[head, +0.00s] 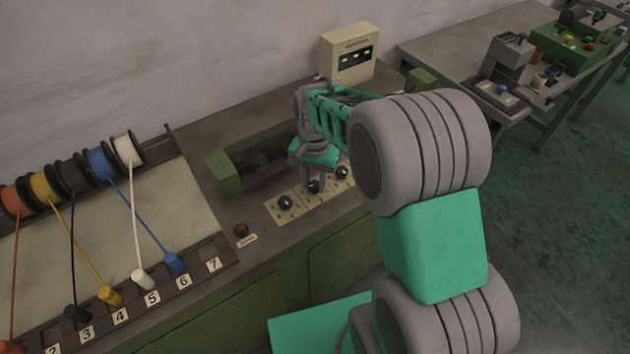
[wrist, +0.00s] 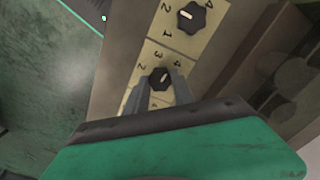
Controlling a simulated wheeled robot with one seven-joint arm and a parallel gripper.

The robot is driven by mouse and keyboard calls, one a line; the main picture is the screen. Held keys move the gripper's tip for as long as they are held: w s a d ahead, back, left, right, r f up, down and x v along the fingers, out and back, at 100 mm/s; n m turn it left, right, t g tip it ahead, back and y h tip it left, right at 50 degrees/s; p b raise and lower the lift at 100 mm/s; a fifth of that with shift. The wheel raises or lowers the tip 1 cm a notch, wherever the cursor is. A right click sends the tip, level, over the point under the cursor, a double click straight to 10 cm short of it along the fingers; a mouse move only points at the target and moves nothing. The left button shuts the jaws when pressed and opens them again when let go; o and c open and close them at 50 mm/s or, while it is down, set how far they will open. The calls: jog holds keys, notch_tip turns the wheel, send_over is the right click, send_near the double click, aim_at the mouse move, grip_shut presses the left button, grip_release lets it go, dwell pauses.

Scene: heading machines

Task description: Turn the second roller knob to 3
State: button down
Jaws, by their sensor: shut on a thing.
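The second roller knob (head: 314,187) is the middle of a row of three black knobs on cream plates. My gripper (head: 313,188) comes down on it from above. In the wrist view, my gripper (wrist: 164,90) is shut on this knob (wrist: 159,77), one finger on each side. Digits 2, 3 and 4 show around it. Its white mark slants up and right, seemingly between 3 and 4; I cannot tell exactly. A neighbouring knob (wrist: 191,17) is free above it. The other outer knobs (head: 286,203) and (head: 342,172) are untouched in the head view.
A red button (head: 241,230) sits left of the knobs. A cream display box (head: 348,53) stands behind my arm. A green-ended trough (head: 224,173) lies behind the knobs. Coloured spools and a numbered peg rail (head: 140,298) are at left.

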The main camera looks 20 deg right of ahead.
aim_at(314, 184)
jog(key=n, duration=0.3)
jog(key=shift+n, duration=2.1)
jog(key=shift+b, duration=0.3)
jog(key=shift+w+r, duration=0.1)
jog(key=c, duration=1.1)
grip_release()
jog(key=shift+o, duration=0.2)
notch_tip(314, 184, up, 8)
jog(key=shift+f+b, duration=0.15)
jog(key=shift+b, duration=0.25)
